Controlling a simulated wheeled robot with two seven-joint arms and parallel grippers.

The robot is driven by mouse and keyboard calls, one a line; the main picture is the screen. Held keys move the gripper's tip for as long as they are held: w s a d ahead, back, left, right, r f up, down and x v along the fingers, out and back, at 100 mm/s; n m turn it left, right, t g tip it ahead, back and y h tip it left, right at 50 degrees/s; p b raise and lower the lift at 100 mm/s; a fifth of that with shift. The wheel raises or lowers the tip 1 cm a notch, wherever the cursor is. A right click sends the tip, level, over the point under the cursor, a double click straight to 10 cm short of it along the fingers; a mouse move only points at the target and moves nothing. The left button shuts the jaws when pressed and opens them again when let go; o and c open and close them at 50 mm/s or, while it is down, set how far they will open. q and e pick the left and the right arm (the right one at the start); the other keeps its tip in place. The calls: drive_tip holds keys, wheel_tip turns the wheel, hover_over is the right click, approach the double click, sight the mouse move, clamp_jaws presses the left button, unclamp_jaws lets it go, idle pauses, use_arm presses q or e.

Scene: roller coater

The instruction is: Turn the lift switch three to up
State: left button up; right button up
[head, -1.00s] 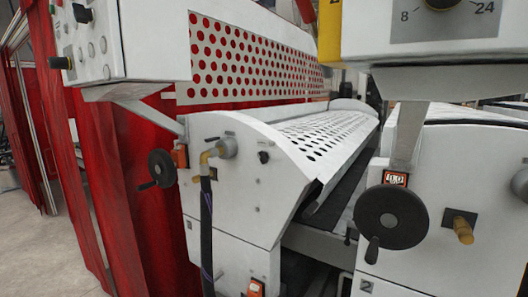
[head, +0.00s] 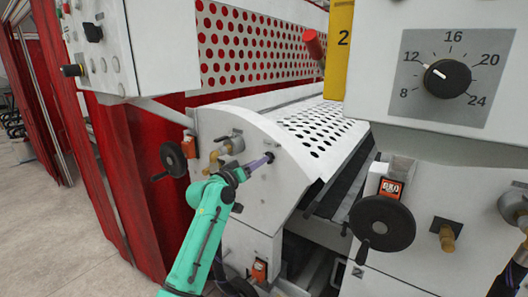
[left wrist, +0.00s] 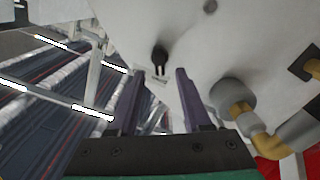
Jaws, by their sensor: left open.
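A small black switch (head: 270,157) sits on the white end panel of the middle machine, beside the brass and grey pipe fitting. In the left wrist view the black switch (left wrist: 160,55) shows ahead of the fingers, with a small two-pronged mark below it. My left gripper (head: 264,160) reaches in from below, its purple fingertips close to the switch. In the left wrist view the left gripper (left wrist: 158,88) is open, with its fingers apart and nothing between them. Whether a finger touches the switch cannot be told. My right gripper is not in view.
The pipe fitting (left wrist: 240,105) is close to the right finger in the left wrist view. A black handwheel (head: 383,223) and a dial box (head: 447,78) stand at the right. Another handwheel (head: 174,158) and red curtains (head: 135,170) are left.

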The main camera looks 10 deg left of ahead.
use_arm(q)
drive_tip(key=x, duration=0.4)
drive_tip(key=shift+w+d+f+p, duration=0.1)
drive_tip(key=shift+w+d+p, duration=0.05)
drive_tip(key=shift+p, duration=0.2)
drive_tip(key=shift+c, duration=0.6)
clamp_jaws()
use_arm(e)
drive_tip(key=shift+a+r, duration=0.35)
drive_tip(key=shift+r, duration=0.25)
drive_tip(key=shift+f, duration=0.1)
